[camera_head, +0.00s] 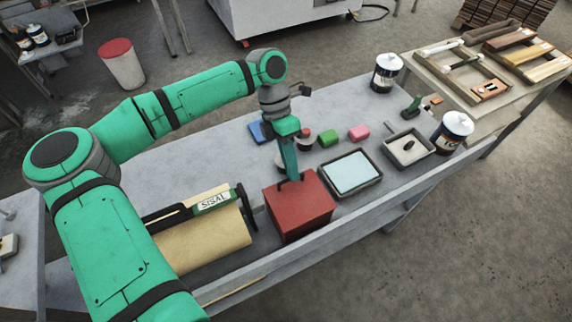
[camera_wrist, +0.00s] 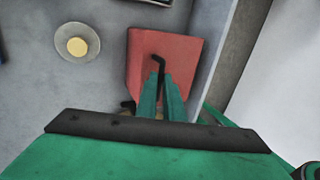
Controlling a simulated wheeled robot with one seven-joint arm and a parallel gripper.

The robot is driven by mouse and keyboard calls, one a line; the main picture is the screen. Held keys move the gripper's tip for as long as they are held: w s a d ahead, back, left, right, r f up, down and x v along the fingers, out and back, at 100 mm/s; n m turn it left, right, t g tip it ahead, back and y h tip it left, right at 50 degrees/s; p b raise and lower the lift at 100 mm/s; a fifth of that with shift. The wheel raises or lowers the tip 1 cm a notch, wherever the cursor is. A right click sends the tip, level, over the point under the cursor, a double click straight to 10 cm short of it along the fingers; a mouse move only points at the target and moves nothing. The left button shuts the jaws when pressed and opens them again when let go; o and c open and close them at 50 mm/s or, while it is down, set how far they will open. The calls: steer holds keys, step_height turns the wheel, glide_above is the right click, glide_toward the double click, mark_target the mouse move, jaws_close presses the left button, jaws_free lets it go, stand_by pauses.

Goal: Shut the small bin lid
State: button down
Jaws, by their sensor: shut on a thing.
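The small bin is a red box (camera_head: 302,212) at the front edge of the grey bench, and its red lid also shows in the wrist view (camera_wrist: 182,52). My gripper (camera_head: 291,179) points down at the top of the bin. In the wrist view, its two green fingers (camera_wrist: 161,80) are close together around a thin black bent handle (camera_wrist: 158,62) at the lid. The gripper is shut on this handle. The lid looks flat on the box, but my fingers hide part of it, and I cannot tell whether a gap remains.
A dark tray with a pale blue pad (camera_head: 352,173) stands just right of the bin. A roll labelled SISAL (camera_head: 214,201) lies to its left. A small tray (camera_head: 409,149) and cans (camera_head: 453,131) stand farther right.

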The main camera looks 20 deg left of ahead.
steer(key=shift+w+a+f, duration=0.1)
steer(key=shift+a+f, duration=0.15)
steer(key=shift+f, duration=0.15)
steer(key=c, duration=1.9)
jaws_free()
steer(key=shift+w, duration=0.1)
steer(key=shift+r, duration=0.1)
steer(key=v, duration=1)
steer(key=shift+r, duration=0.3)
